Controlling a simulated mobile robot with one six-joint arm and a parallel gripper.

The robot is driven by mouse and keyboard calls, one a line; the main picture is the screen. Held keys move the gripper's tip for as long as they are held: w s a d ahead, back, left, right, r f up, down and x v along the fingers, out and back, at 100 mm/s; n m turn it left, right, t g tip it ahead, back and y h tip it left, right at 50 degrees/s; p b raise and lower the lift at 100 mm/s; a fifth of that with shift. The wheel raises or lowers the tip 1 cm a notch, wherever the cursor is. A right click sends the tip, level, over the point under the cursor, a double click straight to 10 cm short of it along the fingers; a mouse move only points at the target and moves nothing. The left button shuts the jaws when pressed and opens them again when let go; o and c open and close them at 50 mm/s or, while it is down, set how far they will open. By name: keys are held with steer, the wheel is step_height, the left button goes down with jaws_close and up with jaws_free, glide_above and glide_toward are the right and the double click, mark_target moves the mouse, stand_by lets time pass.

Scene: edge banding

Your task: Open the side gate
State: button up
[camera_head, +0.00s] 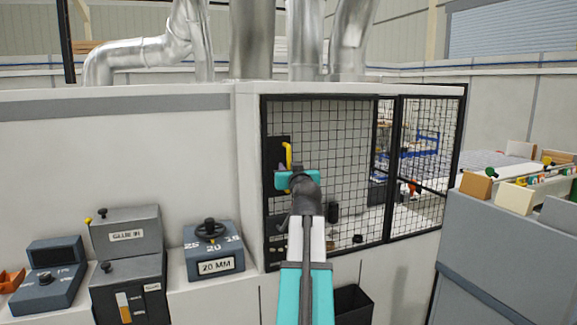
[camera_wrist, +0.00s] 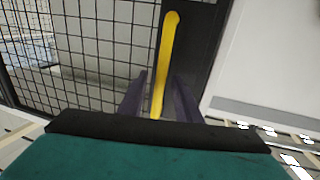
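The side gate (camera_head: 330,140) is a black-framed wire mesh panel in the front of the pale machine, and it looks closed. A yellow bar handle (camera_head: 287,154) stands upright on a black plate at the gate's left side. In the wrist view the handle (camera_wrist: 167,60) runs down between the two dark fingers of my gripper (camera_wrist: 158,90). The fingers are apart, with a gap on both sides of the handle. In the head view my teal gripper (camera_head: 296,181) covers the handle's lower part. Whether a finger touches the handle cannot be told.
A second mesh panel (camera_head: 425,150) adjoins the gate on the right. A glue box (camera_head: 126,236) and a 20 MM dial box (camera_head: 213,250) stand at the left. A dark bin (camera_head: 352,304) sits below the gate. A grey cabinet (camera_head: 500,240) stands at the right.

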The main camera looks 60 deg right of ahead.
steer(key=shift+w+d, duration=0.5)
jaws_close()
steer(key=shift+s, duration=0.2)
